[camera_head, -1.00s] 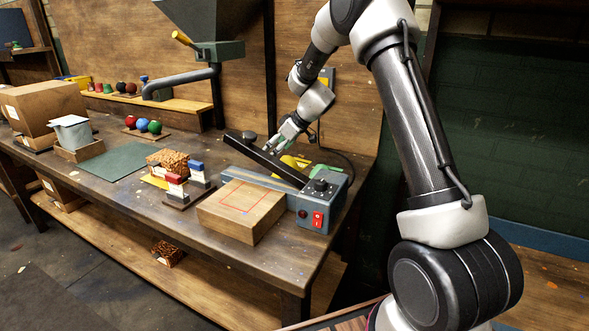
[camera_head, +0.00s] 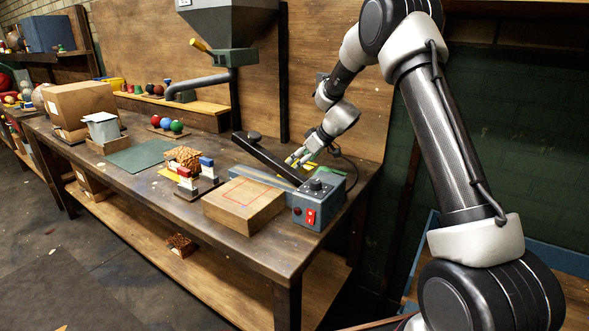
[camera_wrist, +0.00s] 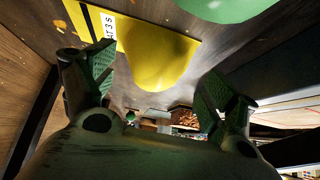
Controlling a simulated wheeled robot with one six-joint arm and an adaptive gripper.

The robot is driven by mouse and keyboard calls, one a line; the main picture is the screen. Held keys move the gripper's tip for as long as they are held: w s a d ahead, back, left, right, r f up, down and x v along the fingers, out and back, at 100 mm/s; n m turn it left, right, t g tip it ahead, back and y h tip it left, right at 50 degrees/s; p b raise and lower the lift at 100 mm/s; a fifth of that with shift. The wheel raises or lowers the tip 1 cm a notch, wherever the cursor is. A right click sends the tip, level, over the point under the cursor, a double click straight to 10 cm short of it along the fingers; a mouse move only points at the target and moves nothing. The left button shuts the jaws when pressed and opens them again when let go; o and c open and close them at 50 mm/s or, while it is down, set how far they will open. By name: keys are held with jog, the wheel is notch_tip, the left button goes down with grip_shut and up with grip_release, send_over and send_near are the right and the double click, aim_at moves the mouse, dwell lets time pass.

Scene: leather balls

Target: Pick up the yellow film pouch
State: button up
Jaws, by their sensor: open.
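The yellow film pouch (camera_wrist: 158,58) lies on the bench top in the upper middle of the wrist view. My gripper (camera_wrist: 150,85) is open and empty, with one green-padded finger on each side of the lower part of the view. The pouch shows beyond and between the fingers; I cannot tell whether they touch it. In the head view my gripper (camera_head: 301,158) is low behind the sealer's raised arm, and the pouch is mostly hidden there.
A green pouch (camera_wrist: 228,8) lies beside the yellow one. The sealer (camera_head: 318,201) with its slanted black arm (camera_head: 268,160) stands in front of my gripper. A wooden block (camera_head: 245,206) sits before it. The hopper machine (camera_head: 232,30) stands left, and a wooden back panel (camera_head: 345,60) rises behind.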

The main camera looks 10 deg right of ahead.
jog(key=x, duration=0.4)
jog(key=shift+w+f, duration=0.25)
jog(key=shift+w, duration=0.2)
jog(key=shift+c, duration=0.4)
jog(key=c, duration=1.2)
